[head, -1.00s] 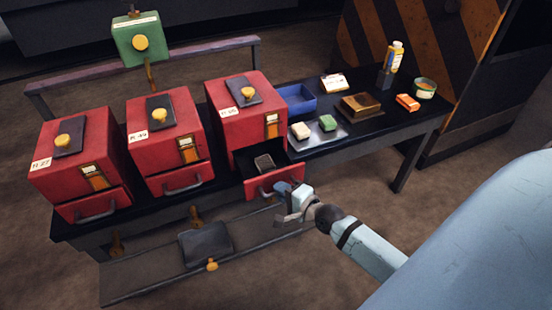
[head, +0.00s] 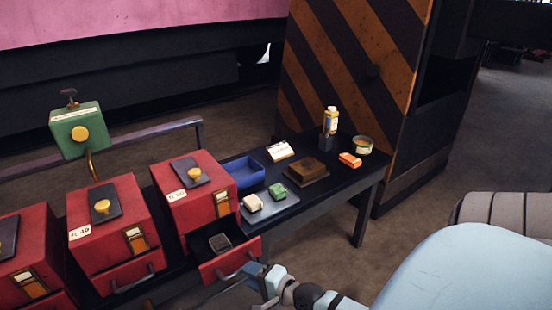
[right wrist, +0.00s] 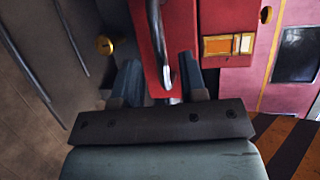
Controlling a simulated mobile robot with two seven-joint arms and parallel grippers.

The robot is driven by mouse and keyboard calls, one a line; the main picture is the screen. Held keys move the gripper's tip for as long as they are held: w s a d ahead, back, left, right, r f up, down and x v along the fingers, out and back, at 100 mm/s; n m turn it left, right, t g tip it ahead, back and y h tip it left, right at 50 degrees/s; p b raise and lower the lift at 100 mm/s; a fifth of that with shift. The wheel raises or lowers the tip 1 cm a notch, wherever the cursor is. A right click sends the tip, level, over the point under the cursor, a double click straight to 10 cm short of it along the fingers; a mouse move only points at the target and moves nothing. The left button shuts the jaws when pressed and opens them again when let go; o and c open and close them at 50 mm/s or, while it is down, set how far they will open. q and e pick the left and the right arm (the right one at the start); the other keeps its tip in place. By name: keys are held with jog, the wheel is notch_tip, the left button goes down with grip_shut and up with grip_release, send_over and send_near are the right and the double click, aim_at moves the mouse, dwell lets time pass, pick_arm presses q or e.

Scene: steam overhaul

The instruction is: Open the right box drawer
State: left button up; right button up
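The right red box (head: 200,207) stands on the dark bench, with a black plate and yellow knob on top. Its drawer (head: 236,258) is pulled out, and a dark grey block (head: 219,242) lies inside. My right gripper (head: 262,275) is at the drawer's front, by its metal handle (head: 232,275). In the right wrist view, my right gripper's fingers (right wrist: 160,75) stand apart on either side of the handle (right wrist: 158,40), with gaps visible. The red drawer front (right wrist: 143,35) is just beyond. My left gripper is not in view.
Two more red boxes (head: 115,235) stand to the left, the middle one with its drawer shut. A striped cabinet (head: 350,70) stands behind.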

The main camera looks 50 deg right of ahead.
jog(key=v, duration=0.9)
jog(key=shift+s+p, duration=0.3)
jog(key=shift+p, duration=0.05)
jog(key=shift+d+r, duration=0.1)
